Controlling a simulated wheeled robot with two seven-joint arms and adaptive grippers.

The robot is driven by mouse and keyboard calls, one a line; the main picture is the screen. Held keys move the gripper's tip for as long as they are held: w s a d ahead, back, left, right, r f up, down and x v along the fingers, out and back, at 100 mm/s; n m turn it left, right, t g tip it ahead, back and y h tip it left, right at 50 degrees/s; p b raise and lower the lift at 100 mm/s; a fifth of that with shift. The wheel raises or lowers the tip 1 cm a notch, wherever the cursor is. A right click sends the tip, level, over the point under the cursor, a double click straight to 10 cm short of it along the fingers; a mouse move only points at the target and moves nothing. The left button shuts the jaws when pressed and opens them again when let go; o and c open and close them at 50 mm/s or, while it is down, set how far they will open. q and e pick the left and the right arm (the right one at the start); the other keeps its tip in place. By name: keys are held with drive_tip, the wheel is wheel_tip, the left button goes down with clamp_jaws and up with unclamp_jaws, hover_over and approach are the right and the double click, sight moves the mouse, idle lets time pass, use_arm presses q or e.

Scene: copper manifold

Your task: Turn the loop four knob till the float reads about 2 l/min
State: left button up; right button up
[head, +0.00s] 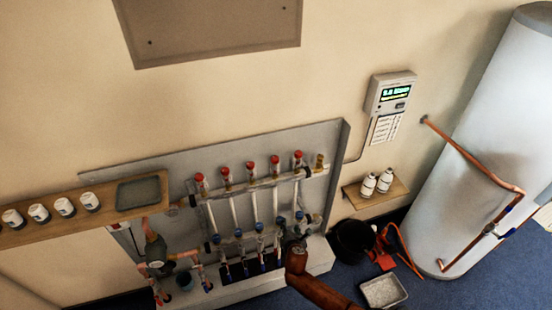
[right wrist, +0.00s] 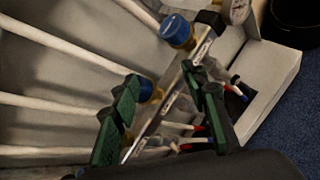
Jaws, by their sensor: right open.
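The copper manifold shows in the head view, with several red-topped float gauges (head: 250,168) along its upper bar and several blue knobs (head: 260,228) along its lower bar. My right gripper (head: 293,243) is at the right end of the lower bar and covers part of it. In the right wrist view its green fingers (right wrist: 160,76) are open. One blue knob (right wrist: 146,90) is by the left finger, partly hidden by it. Another blue knob (right wrist: 177,31) stands beyond the fingertips. Loop numbers and float readings are too small to read. My left gripper is out of view.
A pump (head: 156,252) is left of the manifold. A shelf (head: 75,213) with white tubs and a tray is at left. A wall controller (head: 391,93), small shelf (head: 378,200) with bottles, black bucket (head: 352,240), white tray (head: 383,291) and tank (head: 480,140) are at right.

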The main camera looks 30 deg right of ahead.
drive_tip(key=w+a+r+n+t+h+p, duration=0.1)
drive_tip(key=w+r+n+t, duration=0.15)
drive_tip(key=r, duration=0.55)
drive_tip(key=w+a+r+n+t, duration=0.1)
drive_tip(key=w+r, duration=0.2)
drive_tip(key=r, duration=0.6)
drive_tip(key=n+t+h, duration=0.1)
drive_tip(key=n+h, duration=0.1)
drive_tip(key=n, duration=0.1)
approach(275, 162)
drive_tip(key=w+d+f, duration=0.3)
drive_tip(key=f, duration=0.2)
drive_tip(key=shift+t, duration=0.55)
drive_tip(key=r, duration=0.2)
drive_tip(key=r+p, duration=0.1)
drive_tip(key=r, duration=0.1)
drive_tip(key=shift+w+a+r, duration=0.1)
drive_tip(key=shift+w+a, duration=0.1)
drive_tip(key=shift+a, duration=0.1)
drive_tip(key=shift+w+d+r, duration=0.1)
drive_tip(key=shift+w+d, duration=0.05)
drive_tip(key=shift+w, duration=0.15)
drive_tip(key=x, duration=0.6)
drive_tip(key=shift+b, duration=0.35)
drive_tip(key=shift+w+d, duration=0.2)
drive_tip(key=shift+w, duration=0.2)
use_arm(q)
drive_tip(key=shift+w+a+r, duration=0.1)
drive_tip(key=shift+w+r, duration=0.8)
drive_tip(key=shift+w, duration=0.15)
